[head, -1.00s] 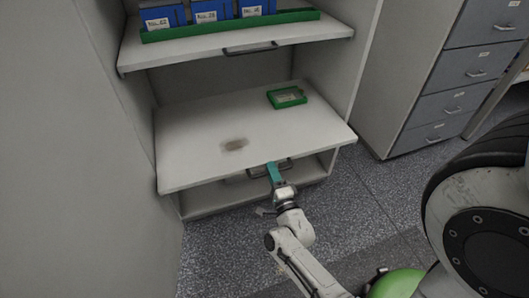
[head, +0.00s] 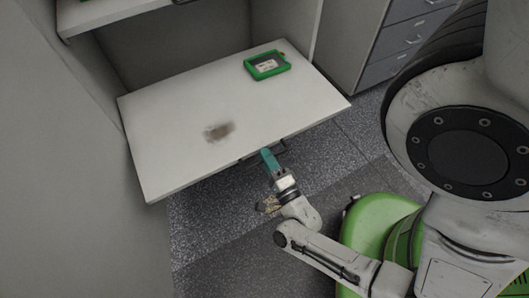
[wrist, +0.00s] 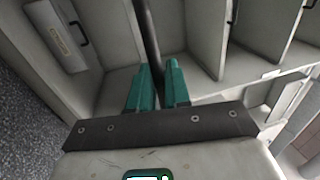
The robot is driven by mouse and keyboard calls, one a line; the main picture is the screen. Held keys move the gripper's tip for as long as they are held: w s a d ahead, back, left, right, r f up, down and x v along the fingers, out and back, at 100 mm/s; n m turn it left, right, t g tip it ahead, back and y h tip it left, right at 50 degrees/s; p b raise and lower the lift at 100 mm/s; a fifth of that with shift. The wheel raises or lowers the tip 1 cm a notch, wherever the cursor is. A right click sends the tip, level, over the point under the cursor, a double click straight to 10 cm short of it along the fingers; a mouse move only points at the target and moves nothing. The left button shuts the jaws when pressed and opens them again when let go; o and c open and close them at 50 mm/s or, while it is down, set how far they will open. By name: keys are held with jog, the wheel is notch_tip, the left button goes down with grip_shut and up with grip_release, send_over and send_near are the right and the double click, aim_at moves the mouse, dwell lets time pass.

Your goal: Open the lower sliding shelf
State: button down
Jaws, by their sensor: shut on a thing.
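The lower sliding shelf (head: 290,95) is a white board that stands well out from the cabinet in the head view. Its dark bar handle (head: 282,149) is under the front edge, partly hidden by my fingers. My gripper (head: 267,155), with teal fingers, is shut on this handle. In the wrist view, the dark handle bar (wrist: 148,40) runs between the two teal fingers of my gripper (wrist: 160,80).
The upper shelf (head: 100,12) is at the top left. A grey drawer cabinet (head: 400,45) stands to the right. Speckled floor (head: 330,145) is clear in front.

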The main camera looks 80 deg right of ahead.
jog(key=shift+f, duration=0.1)
jog(key=c, duration=1.3)
grip_release()
jog(key=shift+a, duration=0.1)
jog(key=v, duration=1)
jog(key=shift+s+a+p, duration=0.2)
jog(key=shift+s+p, duration=0.1)
jog(key=shift+p, duration=0.1)
